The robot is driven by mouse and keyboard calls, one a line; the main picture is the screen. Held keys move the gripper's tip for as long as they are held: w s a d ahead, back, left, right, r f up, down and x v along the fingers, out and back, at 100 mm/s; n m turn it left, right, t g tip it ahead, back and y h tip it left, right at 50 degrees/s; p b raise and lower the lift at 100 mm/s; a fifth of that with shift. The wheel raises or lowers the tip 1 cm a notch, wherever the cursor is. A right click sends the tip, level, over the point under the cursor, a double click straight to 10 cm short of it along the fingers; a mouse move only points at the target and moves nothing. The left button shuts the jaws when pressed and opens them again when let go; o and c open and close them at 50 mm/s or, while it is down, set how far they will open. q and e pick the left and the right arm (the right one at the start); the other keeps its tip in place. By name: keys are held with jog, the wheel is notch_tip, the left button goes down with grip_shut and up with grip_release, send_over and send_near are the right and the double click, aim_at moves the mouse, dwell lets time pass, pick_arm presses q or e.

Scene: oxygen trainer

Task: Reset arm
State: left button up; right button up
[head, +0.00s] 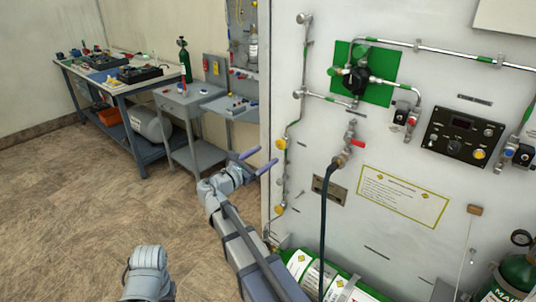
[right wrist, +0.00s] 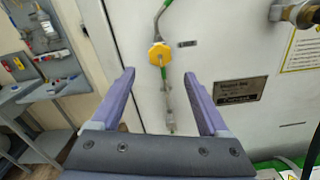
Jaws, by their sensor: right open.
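My right gripper (head: 265,158) is open, with its two purple fingers apart near the left edge of the white trainer panel (head: 400,215). In the right wrist view the gripper (right wrist: 159,76) is empty. A yellow knob (right wrist: 160,54) on a thin pipe shows beyond and between the fingers; whether a finger touches the panel is hard to tell. Part of my left arm (head: 148,272) shows at the bottom of the head view; its gripper is not seen.
The panel bears a black hose (head: 323,235), a red-handled valve (head: 357,143) and a control box (head: 463,137). A workbench (head: 125,92) and small grey table (head: 190,105) stand at the back left. The tiled floor (head: 70,220) is clear.

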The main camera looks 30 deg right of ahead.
jog(key=shift+a, duration=0.1)
dwell(0.4)
jog(key=s+a+f+m+g+y+p, duration=0.2)
jog(key=s+a+f+m+y, duration=0.2)
jog(key=s+a, duration=0.4)
jog(key=s+a+f+m+g+y+p, duration=0.2)
jog(key=s+a+f+m+y, duration=0.3)
jog(key=s+a, duration=0.3)
jog(key=s+a+f+m+g+y+p, duration=0.3)
jog(key=s+a+m+y, duration=0.3)
jog(key=a, duration=0.6)
jog(key=shift+s+a+f+m+p, duration=0.25)
jog(key=shift+s+f+m+p, duration=0.25)
jog(key=shift+s+f, duration=0.45)
jog(key=shift+r, duration=0.1)
